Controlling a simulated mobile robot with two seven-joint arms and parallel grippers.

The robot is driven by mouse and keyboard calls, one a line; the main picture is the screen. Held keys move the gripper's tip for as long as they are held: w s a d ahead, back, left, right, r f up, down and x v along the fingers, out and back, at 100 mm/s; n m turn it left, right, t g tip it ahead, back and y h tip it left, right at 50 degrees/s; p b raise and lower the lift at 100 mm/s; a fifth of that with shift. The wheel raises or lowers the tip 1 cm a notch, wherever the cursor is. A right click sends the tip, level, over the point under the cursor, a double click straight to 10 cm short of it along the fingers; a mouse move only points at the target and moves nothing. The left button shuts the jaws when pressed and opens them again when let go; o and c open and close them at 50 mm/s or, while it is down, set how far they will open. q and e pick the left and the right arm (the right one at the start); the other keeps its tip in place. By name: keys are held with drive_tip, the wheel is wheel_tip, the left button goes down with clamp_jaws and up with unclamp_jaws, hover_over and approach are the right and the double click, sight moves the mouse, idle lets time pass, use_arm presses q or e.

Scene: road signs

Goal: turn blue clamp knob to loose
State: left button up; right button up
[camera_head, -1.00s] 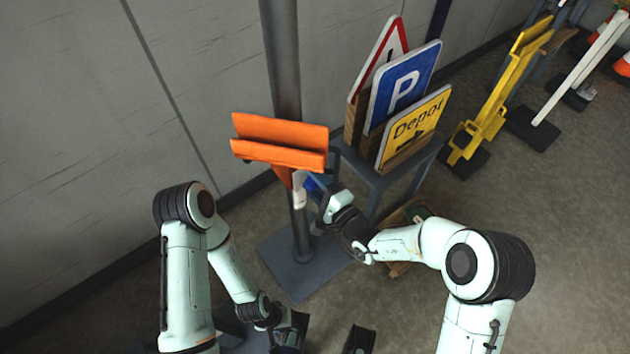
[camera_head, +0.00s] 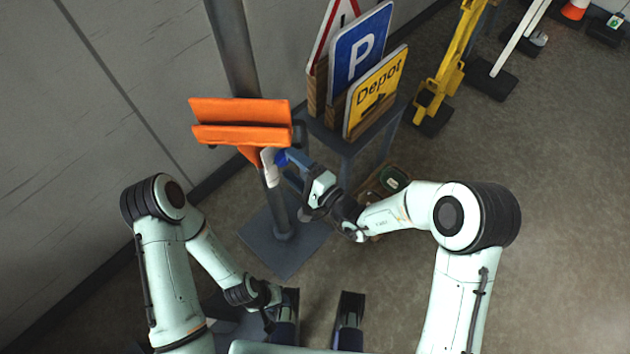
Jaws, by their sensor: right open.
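The orange clamp bracket (camera_head: 242,123) is fixed on a grey post, with a white-grey part below it. The blue clamp knob (camera_head: 281,158) is small and shows at the bracket's lower right, partly covered by a finger. My right gripper (camera_head: 292,170) is open, with its fingers pointing left at the knob. One finger is close to the knob; I cannot tell whether it touches. My left arm's wrist (camera_head: 240,291) is low at the bottom left, away from the bracket. Its fingers are not clear.
The post's base plate (camera_head: 268,258) is on the floor. A grey stand (camera_head: 346,147) to the right of the post holds a warning sign, a blue P sign (camera_head: 357,50) and a yellow Depot sign (camera_head: 376,92). A yellow frame (camera_head: 440,78) stands farther right. The wall is close behind.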

sight(287, 161)
use_arm(q)
drive_tip(key=shift+r, duration=0.1)
use_arm(e)
drive_tip(key=v, duration=0.9)
drive_tip(key=shift+s, duration=0.2)
drive_tip(key=shift+d, duration=0.15)
drive_tip(key=w+a+m+b, duration=0.2)
drive_tip(key=m, duration=0.2)
drive_tip(key=w+a+m+b, duration=0.2)
drive_tip(key=a+m+b, duration=0.1)
drive_tip(key=m, duration=0.1)
drive_tip(key=w+a+m+b, duration=0.2)
drive_tip(key=m, duration=0.2)
drive_tip(key=shift+a+m, duration=0.25)
drive_tip(key=shift+m, duration=0.15)
drive_tip(key=b+x, duration=0.1)
drive_tip(key=x, duration=0.2)
drive_tip(key=shift+w+a, duration=0.2)
drive_tip(key=shift+w, duration=0.1)
drive_tip(key=shift+w+a+r, duration=0.1)
drive_tip(key=shift+w+a, duration=0.2)
drive_tip(key=shift+a, duration=0.1)
use_arm(q)
drive_tip(key=w+a+f+t+y, duration=0.1)
drive_tip(key=w+a+f+t, duration=0.2)
drive_tip(key=w+f, duration=0.6)
drive_tip(key=shift+a+f+n+y, duration=0.4)
drive_tip(key=shift+a+f, duration=0.3)
drive_tip(key=shift+a, duration=0.55)
